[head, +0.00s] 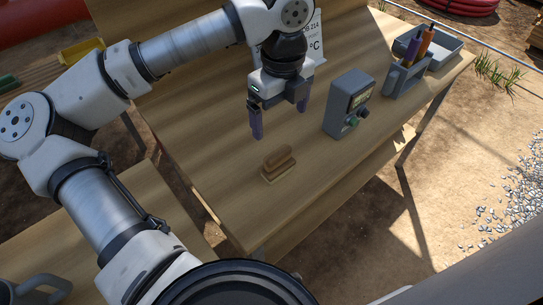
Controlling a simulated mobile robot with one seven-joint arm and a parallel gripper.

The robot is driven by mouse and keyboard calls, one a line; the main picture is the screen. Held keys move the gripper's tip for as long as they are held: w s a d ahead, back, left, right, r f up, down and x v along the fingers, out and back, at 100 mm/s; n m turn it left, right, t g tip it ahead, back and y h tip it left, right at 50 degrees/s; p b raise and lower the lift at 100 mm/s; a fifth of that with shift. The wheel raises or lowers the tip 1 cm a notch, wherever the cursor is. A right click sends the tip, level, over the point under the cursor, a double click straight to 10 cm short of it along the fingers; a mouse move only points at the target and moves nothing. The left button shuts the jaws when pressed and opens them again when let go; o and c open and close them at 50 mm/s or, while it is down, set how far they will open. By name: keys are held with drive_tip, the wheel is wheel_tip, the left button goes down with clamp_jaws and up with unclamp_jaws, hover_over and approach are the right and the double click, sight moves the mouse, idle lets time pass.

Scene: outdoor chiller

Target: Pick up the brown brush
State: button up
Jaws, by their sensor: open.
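The brown brush (278,165) lies on the wooden bench top, near its front left part. It has a rounded brown handle on top and a flat lighter base. My gripper (279,119) is above the bench, beyond the brush in the head view, with its fingers pointing down. The fingers are spread apart with nothing between them. The gripper is apart from the brush. The brush is fully in view and not covered by the arm.
A grey control box (349,104) with a display and knobs stands right of the brush. Further right are a grey holder (405,79) with purple and orange tools and a grey tray (447,47). A white sign (316,45) stands behind my gripper. A grey mug (40,287) is at lower left.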

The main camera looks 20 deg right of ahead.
drive_tip(key=p, duration=0.1)
hover_over(278, 152)
drive_tip(key=f, duration=0.7)
drive_tip(key=shift+s+d, duration=0.1)
drive_tip(key=shift+s, duration=0.15)
drive_tip(key=shift+w+f+p, duration=0.15)
drive_tip(key=shift+f+p, duration=0.4)
drive_tip(key=shift+f, duration=0.85)
drive_tip(key=shift+w+f+p, duration=0.1)
drive_tip(key=shift+f+p, duration=0.4)
drive_tip(key=shift+f, duration=0.9)
drive_tip(key=c, duration=1.1)
